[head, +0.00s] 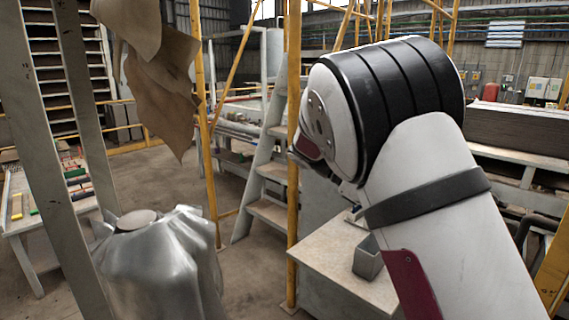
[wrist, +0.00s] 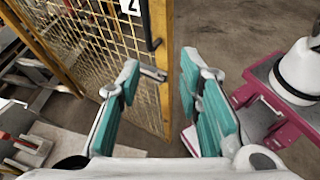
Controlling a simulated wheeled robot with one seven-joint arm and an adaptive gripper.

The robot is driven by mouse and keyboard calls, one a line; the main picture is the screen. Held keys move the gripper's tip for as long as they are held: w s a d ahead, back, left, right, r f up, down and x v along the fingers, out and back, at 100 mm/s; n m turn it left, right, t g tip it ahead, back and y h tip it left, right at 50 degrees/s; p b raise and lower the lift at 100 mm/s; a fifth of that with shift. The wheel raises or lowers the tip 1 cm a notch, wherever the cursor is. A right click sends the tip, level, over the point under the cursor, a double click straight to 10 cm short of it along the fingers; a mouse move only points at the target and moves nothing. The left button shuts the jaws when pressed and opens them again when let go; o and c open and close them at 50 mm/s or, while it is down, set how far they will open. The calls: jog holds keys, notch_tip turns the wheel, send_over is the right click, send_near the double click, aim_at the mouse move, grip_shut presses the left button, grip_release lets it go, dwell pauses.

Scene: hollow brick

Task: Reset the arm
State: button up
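My gripper (wrist: 160,65) shows in the wrist view with its two teal-padded fingers spread apart. Nothing is between them; the floor and a yellow-framed mesh fence show through the gap. In the head view my white and black arm is raised across the right half, and it hides the gripper. A small grey hollow block (head: 367,262) stands on the pale tabletop (head: 335,265), partly covered by my arm. No such block can be made out near the fingers in the wrist view.
A mesh fence (wrist: 95,45) with yellow posts stands beyond the fingers. In the head view, a yellow post (head: 292,230) rises by the table. A crumpled silver drum-like object (head: 165,265) stands left, brown sheets (head: 160,75) hang above, and a cluttered bench (head: 45,210) stands farther left.

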jog(key=s+d+m+t+y, duration=0.2)
jog(key=s+m+t+y, duration=0.2)
jog(key=s+y, duration=0.5)
jog(key=s+a+m+t+y, duration=0.1)
jog(key=s+a+m+t, duration=0.2)
jog(key=s, duration=0.3)
jog(key=s+a+m+t+y, duration=0.1)
jog(key=s+a+m+t, duration=0.3)
jog(key=s, duration=0.3)
jog(key=shift+s+r+t+y, duration=0.15)
jog(key=shift+r+t+y, duration=0.1)
jog(key=shift+t+y, duration=0.25)
